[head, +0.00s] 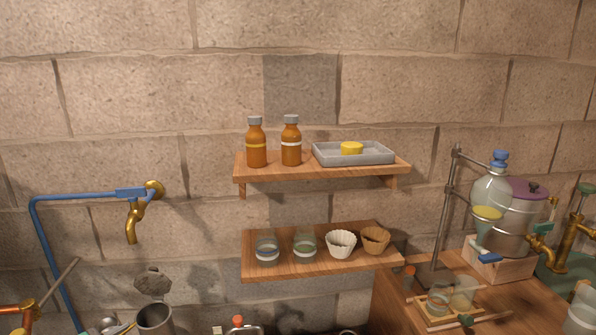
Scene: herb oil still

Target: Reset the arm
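Neither of my grippers nor my arms can be made out in the head view, so their pose and what they hold are not shown. The upper wooden shelf (270,172) bears two amber bottles, one with a yellow band (256,147) and one with a white band (291,146). A grey tray (375,158) beside them holds a yellow block (351,148). The lower wooden shelf (320,267) bears two glass jars (266,247) (304,247), a white fluted cup (341,243) and a brown fluted cup (376,239).
A brass tap (132,222) on a blue pipe (85,198) juts from the wall at left, above a grey metal cup (154,318). At right, a wooden counter (392,290) carries a glass flask (491,194) on a stand, a metal pot (520,215) and glassware.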

